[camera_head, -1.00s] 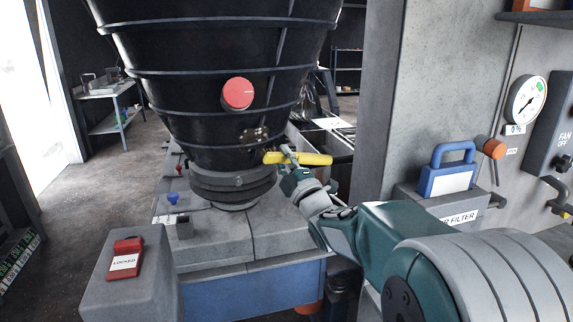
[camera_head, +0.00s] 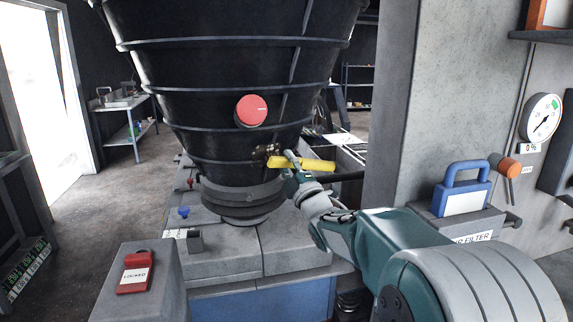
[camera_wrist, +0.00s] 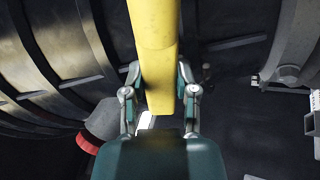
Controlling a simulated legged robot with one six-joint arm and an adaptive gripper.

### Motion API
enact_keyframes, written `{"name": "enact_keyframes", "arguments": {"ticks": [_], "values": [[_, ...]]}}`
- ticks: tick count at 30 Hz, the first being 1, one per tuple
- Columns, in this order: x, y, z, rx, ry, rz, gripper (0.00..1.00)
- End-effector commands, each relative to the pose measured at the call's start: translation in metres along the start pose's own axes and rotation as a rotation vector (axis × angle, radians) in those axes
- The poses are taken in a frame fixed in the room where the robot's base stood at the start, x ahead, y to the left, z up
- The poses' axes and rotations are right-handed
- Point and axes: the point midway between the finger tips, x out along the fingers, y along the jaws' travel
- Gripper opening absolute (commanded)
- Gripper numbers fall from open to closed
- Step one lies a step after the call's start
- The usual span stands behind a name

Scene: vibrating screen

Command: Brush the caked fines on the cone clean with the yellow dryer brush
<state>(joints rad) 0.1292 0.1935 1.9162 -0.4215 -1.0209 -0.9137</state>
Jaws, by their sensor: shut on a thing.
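The black ribbed cone (camera_head: 225,95) fills the upper left of the head view, with a red round knob (camera_head: 251,110) on its front. A small patch of brownish caked fines (camera_head: 262,152) shows low on the cone's right side. My gripper (camera_head: 292,162) is shut on the yellow brush (camera_head: 316,165) and holds it sideways against or very near the cone beside the patch. I cannot tell whether the brush touches the cone. In the wrist view the yellow brush (camera_wrist: 154,45) runs up between the two fingers; its far end is out of the frame.
A grey box with a red "LOCKED" tag (camera_head: 135,272) stands front left. The grey base (camera_head: 285,245) lies under the cone's collar. A filter box with a blue handle (camera_head: 463,188), a wall and a gauge (camera_head: 541,117) are on the right. Open floor lies left.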

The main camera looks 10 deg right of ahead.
Motion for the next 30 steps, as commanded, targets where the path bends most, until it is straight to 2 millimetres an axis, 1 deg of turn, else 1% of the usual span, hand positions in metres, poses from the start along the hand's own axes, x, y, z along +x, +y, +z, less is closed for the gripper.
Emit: {"name": "enact_keyframes", "arguments": {"ticks": [30], "values": [[0.016, 0.001, 0.0, 0.0, 0.001, 0.001, 0.0]]}}
